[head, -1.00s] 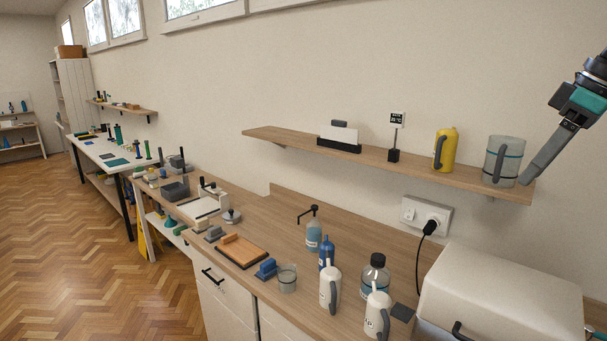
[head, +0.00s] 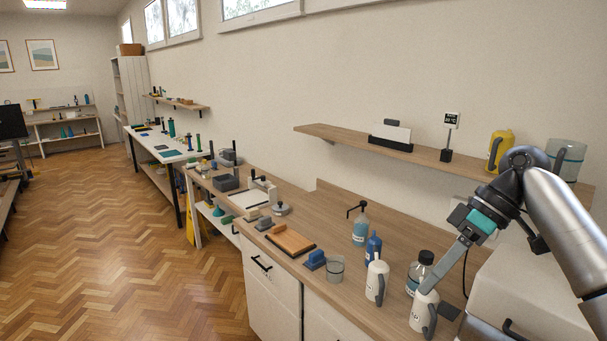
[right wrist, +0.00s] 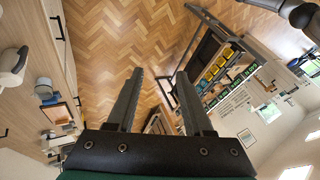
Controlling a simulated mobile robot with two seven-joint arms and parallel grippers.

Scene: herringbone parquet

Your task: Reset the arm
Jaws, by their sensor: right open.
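My right arm comes in from the right in the head view. Its gripper (head: 430,286) points down and to the left, with the finger passing in front of the white bottle (head: 421,318) at the counter's front. In the right wrist view both fingers of the gripper (right wrist: 160,74) stand well apart with nothing between them. Parquet floor shows beyond them. My left gripper is not in view.
The wooden counter (head: 345,225) bears bottles, a glass beaker (head: 335,268) and an orange-topped board (head: 291,240). A wall shelf (head: 350,143) holds a yellow bottle (head: 498,151) and a clear jug (head: 566,158). The floor (head: 130,270) at left is open.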

